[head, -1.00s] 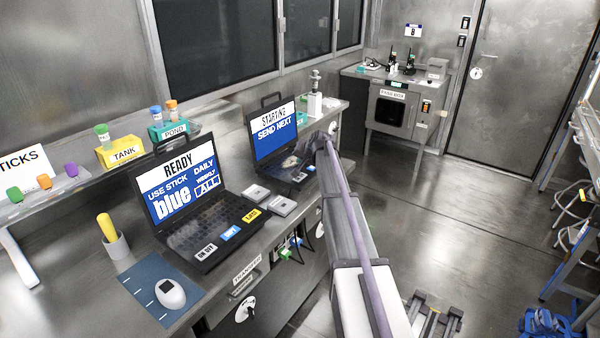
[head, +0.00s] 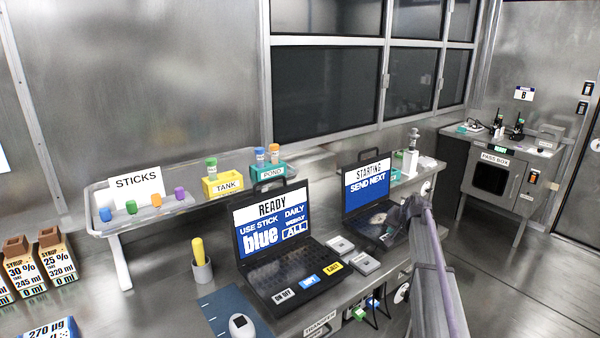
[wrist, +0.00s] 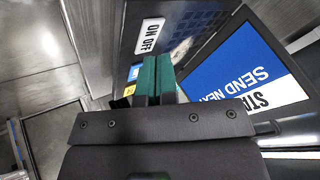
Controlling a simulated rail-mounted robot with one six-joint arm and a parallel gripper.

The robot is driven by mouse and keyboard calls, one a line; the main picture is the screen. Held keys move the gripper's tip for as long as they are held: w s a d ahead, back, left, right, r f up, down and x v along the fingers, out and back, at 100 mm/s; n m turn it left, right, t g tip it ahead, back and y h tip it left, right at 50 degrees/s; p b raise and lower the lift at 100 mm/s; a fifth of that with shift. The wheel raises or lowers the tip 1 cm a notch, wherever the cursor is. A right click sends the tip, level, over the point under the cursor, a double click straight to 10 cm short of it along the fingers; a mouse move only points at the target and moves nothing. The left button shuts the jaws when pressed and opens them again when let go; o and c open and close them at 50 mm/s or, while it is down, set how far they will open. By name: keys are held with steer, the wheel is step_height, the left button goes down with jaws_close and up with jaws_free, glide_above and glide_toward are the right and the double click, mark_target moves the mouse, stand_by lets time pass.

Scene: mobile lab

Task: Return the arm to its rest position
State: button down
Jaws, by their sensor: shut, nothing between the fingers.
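My arm (head: 432,270) reaches forward along the right end of the bench in the head view. Its far end is beside the second laptop (head: 367,185), whose screen reads "STARTING SEND NEXT". My gripper (wrist: 153,80) shows in the wrist view with its two green fingers together and nothing between them. Below the fingers in that picture is the dark gripper body. The laptop's screen (wrist: 245,75) appears upside down to the right of the fingers, and its "ON OFF" label (wrist: 151,37) is just above them. In the head view the fingers cannot be made out.
The first laptop (head: 270,225) reads "READY" and "USE STICK blue". Two small grey boxes (head: 364,263) lie between the laptops. A shelf (head: 100,195) carries colored sticks, a yellow TANK rack (head: 222,187) and a teal POND rack (head: 268,172). A pass box (head: 492,178) stands at the back right.

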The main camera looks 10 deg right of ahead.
steer(key=s+a+n+g+p, duration=0.1)
steer(key=s+a+n+g, duration=0.1)
steer(key=s+a, duration=0.6)
steer(key=s+a+n+g+h+p, duration=0.1)
steer(key=s+a, duration=0.7)
steer(key=s, duration=0.9)
steer(key=s+a+n+g+p, duration=0.1)
steer(key=s+a+n+g, duration=0.2)
steer(key=s+a, duration=0.5)
steer(key=s+g, duration=0.1)
steer(key=s, duration=0.4)
steer(key=shift+s+a+n, duration=0.3)
steer(key=shift+a, duration=0.05)
